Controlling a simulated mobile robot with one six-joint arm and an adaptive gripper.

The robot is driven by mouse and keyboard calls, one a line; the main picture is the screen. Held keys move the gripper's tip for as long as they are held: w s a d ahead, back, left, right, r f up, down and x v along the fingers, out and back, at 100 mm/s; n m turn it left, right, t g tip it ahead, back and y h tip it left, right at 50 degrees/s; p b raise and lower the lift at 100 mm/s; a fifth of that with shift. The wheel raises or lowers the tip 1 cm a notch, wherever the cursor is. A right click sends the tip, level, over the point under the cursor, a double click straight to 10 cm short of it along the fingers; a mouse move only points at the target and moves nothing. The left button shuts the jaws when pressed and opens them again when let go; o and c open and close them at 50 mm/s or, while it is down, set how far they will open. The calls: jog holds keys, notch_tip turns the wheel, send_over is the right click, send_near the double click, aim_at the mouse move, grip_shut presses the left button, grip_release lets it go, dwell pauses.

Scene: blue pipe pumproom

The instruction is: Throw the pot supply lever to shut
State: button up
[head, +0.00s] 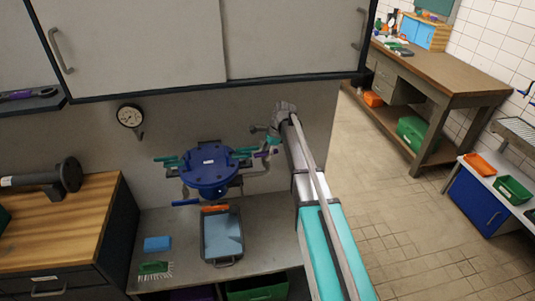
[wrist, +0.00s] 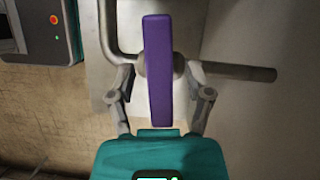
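The purple lever (wrist: 158,100) stands upright in the middle of the wrist view, across a grey pipe (wrist: 245,73) that runs to the right. A small purple part also shows beside the blue pot (head: 208,172) in the head view; I cannot tell its angle there. My gripper (wrist: 160,75) is open, with one grey finger on each side of the lever. Gaps show between the fingers and the lever, and its near end lies close to my teal gripper body. In the head view my arm hides part of the pipework.
A pressure gauge (head: 130,116) is on the wall, and cabinets (head: 130,45) hang above. A tray (head: 222,236) and blue block (head: 157,244) sit on the bench below.

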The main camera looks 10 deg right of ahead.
grip_shut()
jog(key=shift+m, duration=0.3)
jog(key=shift+m+t, duration=0.4)
jog(key=shift+m, duration=0.3)
jog(key=shift+o, duration=0.3)
grip_release()
